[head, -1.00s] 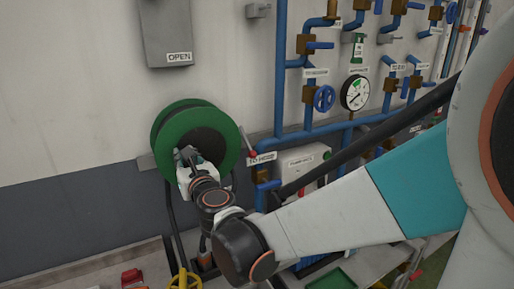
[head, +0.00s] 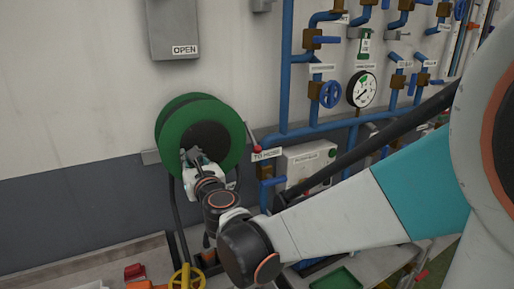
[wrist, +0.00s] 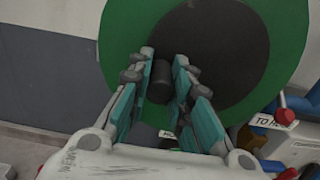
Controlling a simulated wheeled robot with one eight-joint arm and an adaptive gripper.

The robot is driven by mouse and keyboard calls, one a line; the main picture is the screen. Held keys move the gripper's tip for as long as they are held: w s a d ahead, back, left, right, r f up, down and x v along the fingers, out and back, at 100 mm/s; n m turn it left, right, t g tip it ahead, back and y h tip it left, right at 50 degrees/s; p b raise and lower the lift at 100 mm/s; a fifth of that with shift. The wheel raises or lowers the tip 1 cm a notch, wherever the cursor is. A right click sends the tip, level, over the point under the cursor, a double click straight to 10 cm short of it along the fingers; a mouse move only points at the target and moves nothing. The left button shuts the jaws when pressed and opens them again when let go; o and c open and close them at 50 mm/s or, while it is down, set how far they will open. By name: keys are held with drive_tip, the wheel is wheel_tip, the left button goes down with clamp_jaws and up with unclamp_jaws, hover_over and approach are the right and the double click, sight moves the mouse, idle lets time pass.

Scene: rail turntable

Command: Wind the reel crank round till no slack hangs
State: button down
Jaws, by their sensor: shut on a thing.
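The green hose reel (head: 228,148) with a dark centre is mounted on the wall at the left of the head view. Its face fills much of the wrist view (wrist: 292,40). My gripper (wrist: 162,75) is in front of the lower part of the reel's face. Its teal-padded fingers are shut on the dark cylindrical crank handle (wrist: 160,88). In the head view, my gripper (head: 192,158) covers the handle. The crank's arm cannot be made out. A dark hose (head: 176,215) hangs below the reel on the left.
Right of the reel stand a red-tipped lever (head: 252,134), blue pipes (head: 286,80), a gauge (head: 361,90) and a pale box (head: 310,160). A grey box marked OPEN (head: 172,22) is above. A yellow handwheel (head: 186,278) and red item (head: 134,271) are below.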

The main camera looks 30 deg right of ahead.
drive_tip(key=shift+s+f, duration=0.1)
drive_tip(key=shift+s, duration=0.05)
drive_tip(key=shift+d+f+b, duration=0.25)
drive_tip(key=shift+f+b, duration=0.35)
drive_tip(key=shift+d+f+b, duration=0.5)
drive_tip(key=shift+f, duration=0.05)
drive_tip(key=shift+d+f+b, duration=0.35)
drive_tip(key=shift+d+f, duration=0.05)
drive_tip(key=shift+d, duration=0.1)
drive_tip(key=shift+d+f, duration=0.1)
